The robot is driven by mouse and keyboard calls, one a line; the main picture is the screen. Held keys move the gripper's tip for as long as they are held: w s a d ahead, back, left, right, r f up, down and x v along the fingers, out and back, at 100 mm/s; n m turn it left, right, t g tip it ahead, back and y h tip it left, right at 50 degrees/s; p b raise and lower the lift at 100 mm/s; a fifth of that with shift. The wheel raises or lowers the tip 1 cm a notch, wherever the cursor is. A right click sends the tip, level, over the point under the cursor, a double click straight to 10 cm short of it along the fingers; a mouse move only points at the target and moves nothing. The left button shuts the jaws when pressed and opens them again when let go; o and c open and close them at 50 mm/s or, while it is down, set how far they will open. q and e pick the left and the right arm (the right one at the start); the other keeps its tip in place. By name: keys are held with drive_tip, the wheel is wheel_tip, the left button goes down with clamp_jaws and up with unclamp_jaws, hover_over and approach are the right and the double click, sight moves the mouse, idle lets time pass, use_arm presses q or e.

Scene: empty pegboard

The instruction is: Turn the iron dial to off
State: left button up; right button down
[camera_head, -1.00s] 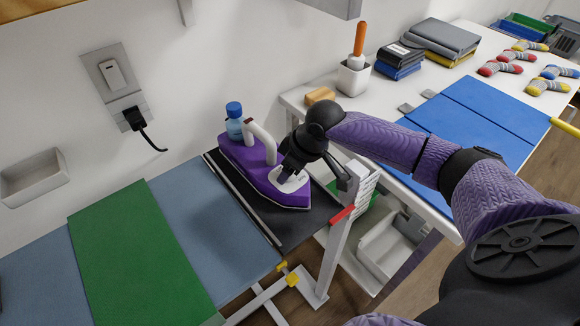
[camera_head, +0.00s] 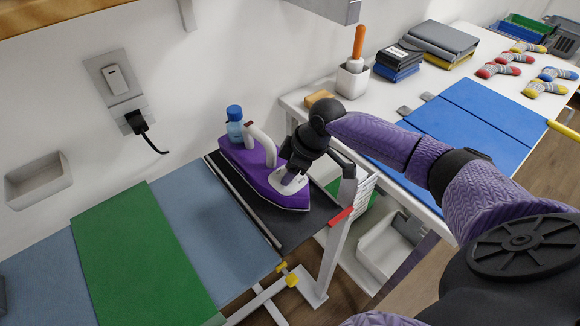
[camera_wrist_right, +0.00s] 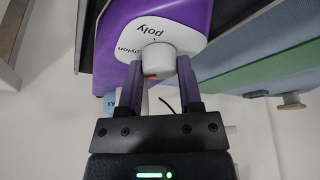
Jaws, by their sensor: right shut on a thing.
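The purple iron (camera_head: 235,157) stands on the dark rest at the right end of the ironing board, with a white handle and a blue-capped bottle (camera_head: 235,128) by its rear. Its white dial (camera_wrist_right: 158,58) shows in the right wrist view on a white plate printed "poly" and "nylon". A red mark is on the dial's lower side. My right gripper (camera_wrist_right: 157,78) has one finger on each side of the dial and is shut on it. In the head view my right gripper (camera_head: 290,178) hides the dial. My left gripper is out of view.
The ironing board (camera_head: 190,215) has a green cloth (camera_head: 135,250) across it. A wall socket (camera_head: 130,115) with a black plug is behind. At right, a white table (camera_head: 470,65) holds a blue mat, folded cloths and several socks.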

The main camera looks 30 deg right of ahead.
drive_tip(key=n+g+b, duration=0.1)
drive_tip(key=n, duration=0.2)
drive_tip(key=shift+f+n+y, duration=0.1)
drive_tip(key=shift+n+y, duration=0.3)
drive_tip(key=n+g+b, duration=0.1)
drive_tip(key=n, duration=0.2)
drive_tip(key=shift+w+y, duration=0.1)
drive_tip(key=shift+y, duration=0.2)
drive_tip(key=shift+n+g+b, duration=0.4)
drive_tip(key=shift+n+b, duration=0.1)
drive_tip(key=shift+n, duration=0.2)
drive_tip(key=shift+c, duration=1.3)
unclamp_jaws()
